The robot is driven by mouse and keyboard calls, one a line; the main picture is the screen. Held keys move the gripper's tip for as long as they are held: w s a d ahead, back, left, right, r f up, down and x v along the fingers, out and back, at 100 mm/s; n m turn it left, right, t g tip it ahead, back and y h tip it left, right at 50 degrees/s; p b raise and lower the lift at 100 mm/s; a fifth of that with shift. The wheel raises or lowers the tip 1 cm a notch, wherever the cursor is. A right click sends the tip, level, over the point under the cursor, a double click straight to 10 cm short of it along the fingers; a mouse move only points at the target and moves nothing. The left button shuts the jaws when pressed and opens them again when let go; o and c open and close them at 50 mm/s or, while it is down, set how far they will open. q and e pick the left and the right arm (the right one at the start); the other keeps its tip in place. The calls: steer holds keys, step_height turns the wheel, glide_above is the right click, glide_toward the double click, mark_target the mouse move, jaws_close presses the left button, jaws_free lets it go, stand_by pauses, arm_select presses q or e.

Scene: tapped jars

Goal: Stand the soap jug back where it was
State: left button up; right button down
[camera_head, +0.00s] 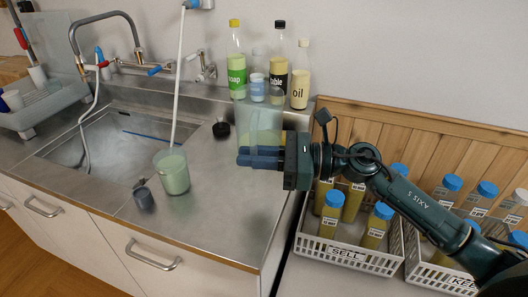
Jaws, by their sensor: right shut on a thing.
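A clear, tall jug (262,122) with pale yellow-green liquid in its lower part stands upright at the counter's right side; I take it to be the soap jug. My right gripper (258,157) reaches in from the right and is shut on it, with the fingers across its lower part. The fingers hide its bottom, so I cannot tell whether it touches the counter. My left gripper is not in view.
A glass (173,174) of pale green liquid stands left of the jug, with a small grey cup (144,199) and black cap (221,129) nearby. Labelled bottles (237,78) line the back ledge. A white crate (347,256) of blue-capped jars lies below my right arm.

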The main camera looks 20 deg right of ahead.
arm_select(q)
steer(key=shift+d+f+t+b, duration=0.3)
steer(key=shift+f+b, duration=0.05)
steer(key=shift+b, duration=0.5)
arm_select(e)
steer(key=f, duration=0.1)
steer(key=w+f, duration=0.1)
steer(key=f, duration=0.1)
steer(key=w+a+f, duration=0.1)
steer(key=f, duration=0.1)
steer(key=shift+f, duration=0.2)
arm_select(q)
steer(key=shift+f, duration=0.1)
